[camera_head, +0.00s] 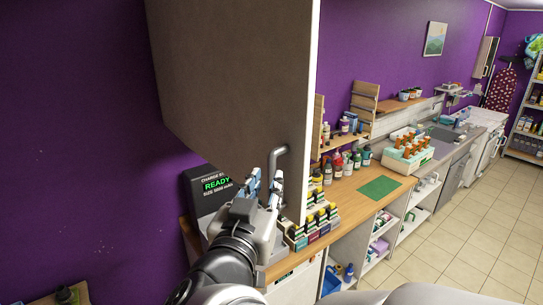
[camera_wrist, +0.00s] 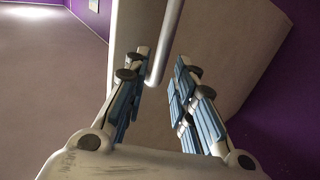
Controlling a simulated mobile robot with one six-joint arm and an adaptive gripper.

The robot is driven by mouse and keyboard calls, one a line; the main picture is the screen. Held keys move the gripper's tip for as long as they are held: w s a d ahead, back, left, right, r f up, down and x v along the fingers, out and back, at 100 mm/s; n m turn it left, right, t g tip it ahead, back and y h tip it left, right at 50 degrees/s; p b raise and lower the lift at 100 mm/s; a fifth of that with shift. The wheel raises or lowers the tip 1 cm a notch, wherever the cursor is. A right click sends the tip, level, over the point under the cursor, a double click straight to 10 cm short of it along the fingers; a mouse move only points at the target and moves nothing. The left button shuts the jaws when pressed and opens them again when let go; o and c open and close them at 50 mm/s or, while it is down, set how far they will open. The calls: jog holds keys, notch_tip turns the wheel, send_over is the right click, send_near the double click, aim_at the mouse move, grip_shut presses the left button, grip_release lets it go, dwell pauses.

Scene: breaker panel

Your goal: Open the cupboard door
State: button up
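The cupboard door (camera_head: 235,75) is a large grey-brown panel high in the head view, with a pale right edge. I cannot tell whether it is fully shut. Its grey bar handle (camera_head: 283,152) is near the lower right corner. My gripper (camera_head: 264,185) is at the handle's lower part, with its blue-padded fingers apart. In the wrist view, the handle (camera_wrist: 168,38) comes down between the fingertips of my gripper (camera_wrist: 160,68), closer to the left finger. The fingers do not look closed on it. The door (camera_wrist: 205,35) lies behind them.
Below is a wooden counter (camera_head: 345,190) with small coloured boxes (camera_head: 320,222) and bottles. A black box with a green READY display (camera_head: 210,187) stands behind my gripper. A purple wall (camera_head: 70,130) is at left. Tiled floor (camera_head: 480,235) is open at right.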

jog(key=v, duration=0.5)
jog(key=shift+s, duration=0.4)
jog(key=w+a+f+n+g+y+b, duration=0.1)
jog(key=w+a+f+n+y+b, duration=0.15)
jog(key=f+y+b, duration=0.6)
jog(key=s+d+f+n+g+b, duration=0.1)
jog(key=s+d+f+g+b, duration=0.1)
jog(key=f+b, duration=0.3)
jog(key=s+d+f+n+g+b, duration=0.1)
jog(key=f+g+b, duration=0.1)
jog(key=f+b, duration=0.35)
jog(key=s+d+f+m+g+h+b, duration=0.1)
jog(key=s+d+f+g+h+b, duration=0.1)
jog(key=s+d+f, duration=0.6)
jog(key=s+d+f+m+g+h+b, duration=0.1)
jog(key=s+d+f+g+b, duration=0.4)
jog(key=f, duration=0.9)
jog(key=s+d+g+h, duration=0.1)
jog(key=s+d, duration=0.2)
jog(key=shift+d+f+b, duration=0.3)
jog(key=shift+f, duration=0.1)
jog(key=shift+a+h, duration=0.15)
jog(key=shift+h, duration=0.1)
